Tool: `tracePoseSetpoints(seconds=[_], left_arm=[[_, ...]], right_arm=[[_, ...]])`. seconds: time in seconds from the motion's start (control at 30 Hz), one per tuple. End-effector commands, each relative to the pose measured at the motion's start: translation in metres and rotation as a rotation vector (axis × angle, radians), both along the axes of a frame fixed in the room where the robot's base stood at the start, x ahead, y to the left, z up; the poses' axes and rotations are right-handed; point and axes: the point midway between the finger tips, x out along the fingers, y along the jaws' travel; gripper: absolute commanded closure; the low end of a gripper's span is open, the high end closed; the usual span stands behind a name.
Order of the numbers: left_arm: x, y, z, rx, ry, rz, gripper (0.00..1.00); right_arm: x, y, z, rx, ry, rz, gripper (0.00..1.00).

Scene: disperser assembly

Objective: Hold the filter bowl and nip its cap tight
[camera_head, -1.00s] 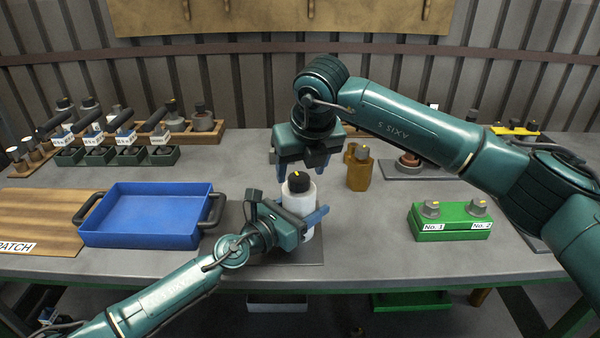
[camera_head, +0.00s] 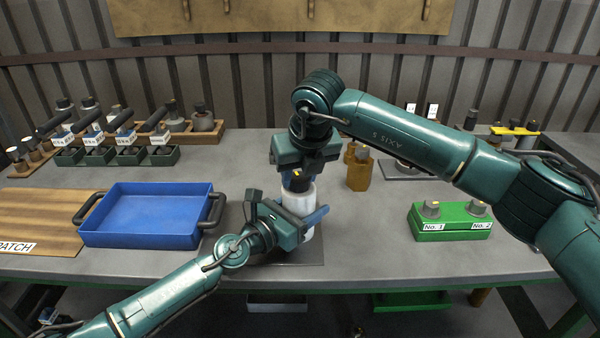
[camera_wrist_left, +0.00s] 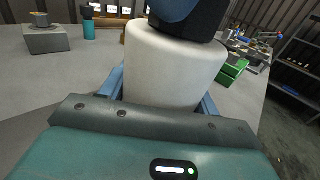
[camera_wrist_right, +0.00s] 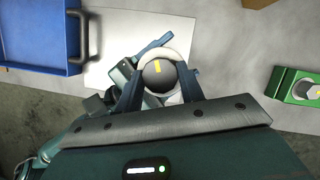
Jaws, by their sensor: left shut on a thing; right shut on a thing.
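The filter bowl (camera_head: 301,202) is a white cylinder standing upright on a grey mat (camera_head: 300,252) in the head view; it fills the middle of the left wrist view (camera_wrist_left: 172,68). My left gripper (camera_head: 312,216) is shut around the bowl from the left side. The black cap (camera_head: 297,184) sits on top of the bowl. In the right wrist view the cap (camera_wrist_right: 159,76) shows a yellow mark, with the bowl's white rim around it. My right gripper (camera_head: 302,172) points straight down from above, its blue fingers shut on the cap's sides.
A blue tray (camera_head: 150,240) with dark handles stands left of the bowl. An amber fitting (camera_head: 359,175) stands close behind to the right. A green block (camera_head: 450,235) with two knobs sits farther right. Small bins and parts line the back left.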

Motion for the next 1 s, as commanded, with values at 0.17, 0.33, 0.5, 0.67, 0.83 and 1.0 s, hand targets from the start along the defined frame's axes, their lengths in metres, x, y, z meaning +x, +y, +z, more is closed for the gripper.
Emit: tracePoseSetpoints(seconds=[0.17, 0.33, 0.5, 0.67, 0.83, 1.0], left_arm=[[0.0004, 0.0002, 0.0005, -0.001, -0.001, 0.001, 0.77], [0.0004, 0.0002, 0.0005, -0.001, -0.001, 0.001, 0.77], [0.0004, 0.0002, 0.0005, 0.000, -0.001, 0.001, 0.77], [0.0004, 0.0002, 0.0005, 0.000, -0.001, 0.001, 0.77], [0.0004, 0.0002, 0.0004, 0.000, -0.001, 0.001, 0.77], [0.0003, 0.0003, 0.0004, 0.000, -0.001, 0.001, 0.77]], right_arm=[[0.0000, 0.0001, 0.0005, 0.000, -0.001, -0.002, 0.85], [-0.0001, 0.0006, 0.0008, 0.000, 0.000, -0.029, 0.85], [-0.0003, 0.0015, 0.0012, -0.001, 0.000, -0.108, 0.85], [-0.0003, 0.0021, 0.0008, -0.001, 0.000, -0.228, 0.85], [-0.0003, 0.0031, 0.0012, -0.001, -0.002, -0.383, 0.85], [-0.0002, 0.0043, 0.0012, -0.001, -0.002, -0.535, 0.85]])
